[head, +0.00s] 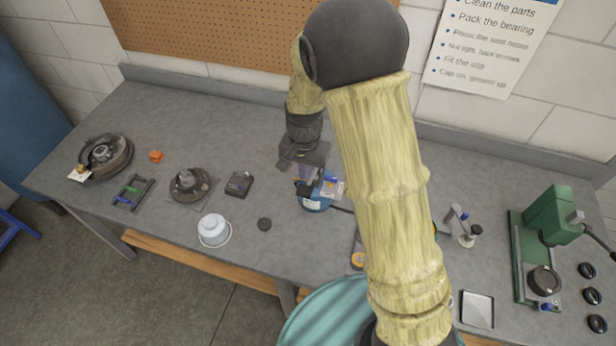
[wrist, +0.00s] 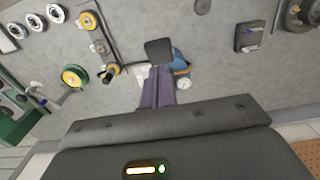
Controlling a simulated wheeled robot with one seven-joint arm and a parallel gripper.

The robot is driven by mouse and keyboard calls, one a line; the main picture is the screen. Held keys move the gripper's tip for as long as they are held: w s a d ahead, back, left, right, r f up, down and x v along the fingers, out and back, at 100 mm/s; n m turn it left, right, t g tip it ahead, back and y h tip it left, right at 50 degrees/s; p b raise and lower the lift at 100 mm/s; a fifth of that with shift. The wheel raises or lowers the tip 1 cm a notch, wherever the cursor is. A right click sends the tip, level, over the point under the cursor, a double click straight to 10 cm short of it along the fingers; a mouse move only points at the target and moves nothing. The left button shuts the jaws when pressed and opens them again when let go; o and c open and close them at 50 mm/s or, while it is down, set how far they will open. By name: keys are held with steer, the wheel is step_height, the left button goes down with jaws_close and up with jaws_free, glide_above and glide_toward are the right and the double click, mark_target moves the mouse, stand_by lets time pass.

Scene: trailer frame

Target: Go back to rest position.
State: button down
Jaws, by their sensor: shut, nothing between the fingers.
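My gripper (head: 304,184) hangs from my sleeved arm over the middle of the grey workbench (head: 130,115). It points down and is shut, with no part held. In the wrist view the closed fingers (wrist: 158,52) show at the centre. A blue device (head: 316,203) stands on the bench just below and beside the fingertips in the head view, partly hidden by them. It also shows behind the fingers in the wrist view (wrist: 181,66). I cannot tell how large the gap between fingers and device is.
A hub (head: 189,184), a white lidded jar (head: 213,229) and a small black box (head: 239,184) stand left of my gripper. A green press (head: 545,225) stands at the right, near a tray (head: 478,309). A pegboard (head: 210,30) hangs behind. My arm hides part of the bench.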

stand_by(0.8)
steer(key=s+d+r+n+t+b, duration=0.1)
steer(key=s+d+r+n+b, duration=0.1)
steer(key=s+d, duration=0.4)
steer(key=s+d+r+n+t+b, duration=0.1)
steer(key=s+d+r+n+b, duration=0.1)
steer(key=s+d, duration=0.4)
steer(key=shift+s+d+t, duration=0.25)
steer(key=shift+d+t, duration=0.05)
steer(key=shift+d, duration=0.45)
stand_by(1.8)
